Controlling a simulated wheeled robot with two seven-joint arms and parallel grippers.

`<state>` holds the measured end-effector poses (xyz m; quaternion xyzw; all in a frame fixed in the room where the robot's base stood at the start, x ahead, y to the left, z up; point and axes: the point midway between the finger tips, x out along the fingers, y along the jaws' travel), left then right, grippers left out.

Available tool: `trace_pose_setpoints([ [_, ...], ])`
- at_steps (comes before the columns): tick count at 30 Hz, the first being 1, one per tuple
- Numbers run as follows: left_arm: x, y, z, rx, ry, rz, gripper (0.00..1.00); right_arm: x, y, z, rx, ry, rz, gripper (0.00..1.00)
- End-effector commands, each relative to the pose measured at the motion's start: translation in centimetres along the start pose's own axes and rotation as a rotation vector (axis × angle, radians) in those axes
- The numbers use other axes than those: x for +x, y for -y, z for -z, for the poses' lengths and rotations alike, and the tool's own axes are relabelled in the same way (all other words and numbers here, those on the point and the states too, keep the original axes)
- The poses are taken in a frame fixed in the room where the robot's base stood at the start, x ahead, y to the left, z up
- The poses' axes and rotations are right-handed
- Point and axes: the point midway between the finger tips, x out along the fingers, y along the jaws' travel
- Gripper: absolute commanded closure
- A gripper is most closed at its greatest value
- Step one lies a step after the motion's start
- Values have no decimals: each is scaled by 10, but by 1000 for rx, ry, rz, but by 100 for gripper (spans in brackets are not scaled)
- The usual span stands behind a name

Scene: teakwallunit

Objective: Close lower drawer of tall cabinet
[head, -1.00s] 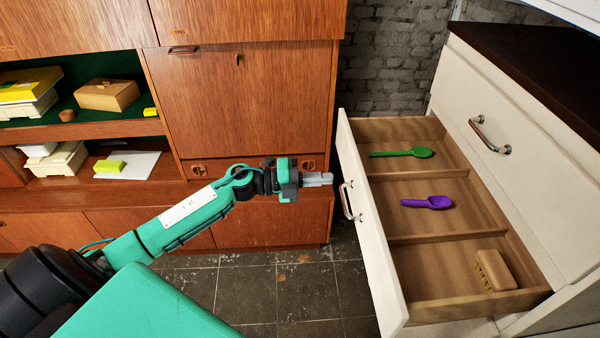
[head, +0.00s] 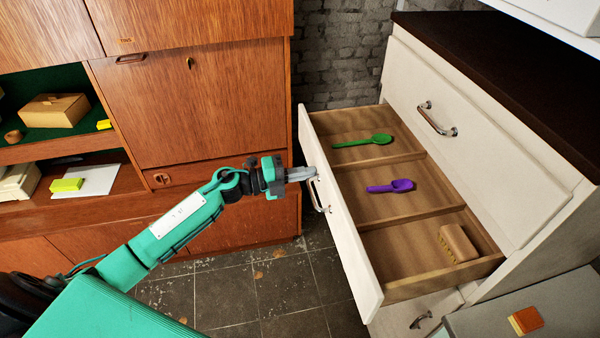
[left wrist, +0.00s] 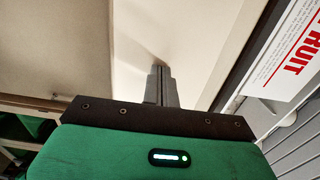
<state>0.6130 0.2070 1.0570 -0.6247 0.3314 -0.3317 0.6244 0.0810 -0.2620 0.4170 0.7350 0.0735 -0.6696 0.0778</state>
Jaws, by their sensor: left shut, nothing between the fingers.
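A white cabinet with a dark top (head: 480,62) stands at the right in the head view. Its drawer (head: 335,215) below the top drawer is pulled out, with a bar handle (head: 317,195) on its front. Inside lie a green scoop (head: 375,140), a purple scoop (head: 392,186) and a brush (head: 457,243) in separate compartments. My left gripper (head: 303,174) is shut and empty, its tips at the drawer front near the handle. In the left wrist view the shut fingers (left wrist: 160,84) point at a cream surface; contact cannot be told. My right gripper is not in view.
A closed drawer with a handle (head: 437,119) is above the open one; another handle (head: 420,320) shows below. A brown wall unit (head: 195,105) stands behind my left arm. A grey surface with an orange-brown block (head: 525,320) is at the lower right. Tiled floor (head: 250,295) is clear.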

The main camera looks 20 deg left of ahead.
Motion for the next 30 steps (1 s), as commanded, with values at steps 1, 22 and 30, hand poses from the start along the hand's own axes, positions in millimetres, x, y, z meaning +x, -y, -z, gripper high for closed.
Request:
trace_pose_setpoints([
  [1,8,3,0,1,-2,3,100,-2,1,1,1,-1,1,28],
  [22,185,1,0,1,-1,2,100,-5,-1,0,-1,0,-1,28],
  [30,231,0,0,2,-1,1,100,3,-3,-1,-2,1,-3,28],
])
